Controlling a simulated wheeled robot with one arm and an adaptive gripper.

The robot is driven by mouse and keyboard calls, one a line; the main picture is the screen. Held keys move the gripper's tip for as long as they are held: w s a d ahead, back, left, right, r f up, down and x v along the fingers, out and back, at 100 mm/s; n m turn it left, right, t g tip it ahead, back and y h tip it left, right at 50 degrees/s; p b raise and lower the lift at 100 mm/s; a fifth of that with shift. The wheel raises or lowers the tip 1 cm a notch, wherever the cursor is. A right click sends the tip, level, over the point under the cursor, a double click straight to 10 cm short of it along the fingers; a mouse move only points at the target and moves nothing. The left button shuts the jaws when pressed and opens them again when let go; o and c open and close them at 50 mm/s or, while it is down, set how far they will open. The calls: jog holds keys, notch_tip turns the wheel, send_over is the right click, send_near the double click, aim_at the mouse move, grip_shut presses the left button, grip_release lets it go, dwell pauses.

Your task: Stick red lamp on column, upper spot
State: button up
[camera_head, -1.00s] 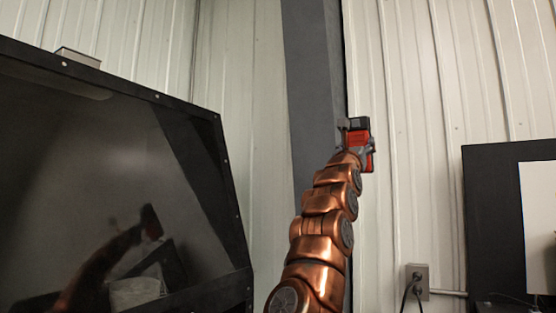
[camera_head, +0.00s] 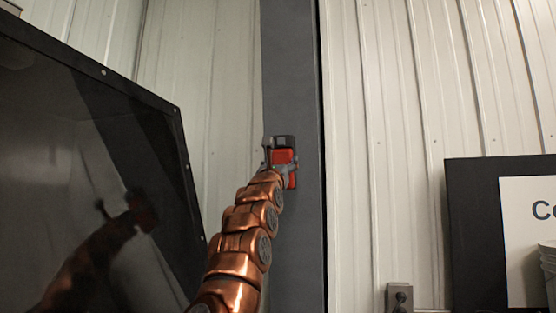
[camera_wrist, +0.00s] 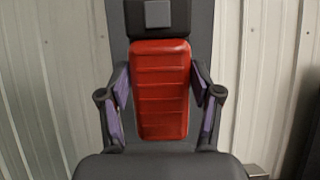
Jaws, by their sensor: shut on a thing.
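The red lamp (camera_wrist: 160,92) is a ribbed red block with a black end piece. In the wrist view it stands upright between the purple-padded fingers of my gripper (camera_wrist: 160,100), which is shut on its sides. In the head view the lamp (camera_head: 284,157) shows at the end of my arm, with my gripper (camera_head: 279,162) around it. The grey column (camera_head: 292,75) rises behind it, and the lamp overlaps the column in the picture. The column (camera_wrist: 203,30) also fills the background behind the lamp in the wrist view. I cannot tell whether lamp and column touch.
A large dark glossy panel (camera_head: 75,130) stands at the left and mirrors my arm. Ribbed white wall (camera_head: 400,80) lies behind. A grey outlet box (camera_head: 399,297) is low on the wall. A black board with a white sheet (camera_head: 520,270) and stacked cups (camera_head: 547,270) are at the right.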

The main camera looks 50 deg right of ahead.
jog(key=shift+w+d+r+p, duration=0.2)
jog(key=shift+w+d+p, duration=0.1)
jog(key=shift+d+p, duration=0.6)
jog(key=shift+w+d+r+p, duration=0.2)
jog(key=shift+d+p, duration=0.45)
jog(key=shift+p, duration=0.45)
jog(key=shift+w+d+r+p, duration=0.15)
jog(key=shift+w+d+p, duration=0.2)
jog(key=shift+d+p, duration=0.55)
jog(key=shift+w+d+p, duration=0.3)
jog(key=shift+d+p, duration=0.3)
jog(key=shift+p, duration=0.55)
jog(key=shift+w+d+p, duration=0.1)
jog(key=shift+d+p, duration=0.2)
jog(key=shift+p, duration=0.05)
jog(key=o, duration=1.2)
jog(key=shift+f, duration=0.1)
